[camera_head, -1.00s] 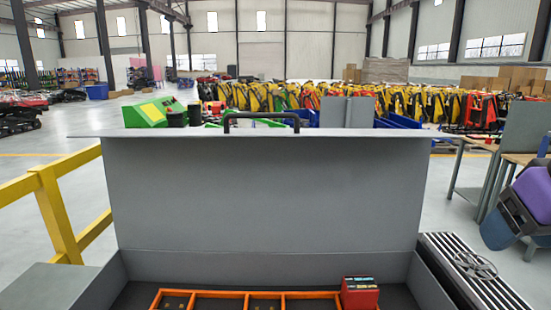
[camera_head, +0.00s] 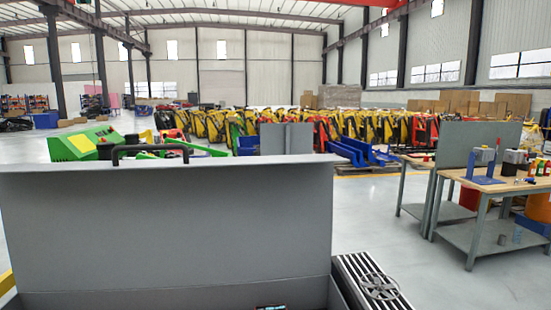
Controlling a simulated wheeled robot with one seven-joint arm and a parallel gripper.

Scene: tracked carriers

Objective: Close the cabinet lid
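The grey cabinet lid (camera_head: 165,228) stands raised, upright, at the lower left of the head view. Its top edge has a flange, and a black bar handle (camera_head: 152,149) shows above it. Below the lid is the cabinet box (camera_head: 318,298), whose inside is almost wholly cut off by the bottom of the frame. My gripper is not in view.
A black-and-silver slatted unit (camera_head: 368,285) with a coiled cable stands against the cabinet's right side. Workbenches (camera_head: 480,183) with a blue press stand further right. Grey floor between them is clear. Green and yellow machines are far behind.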

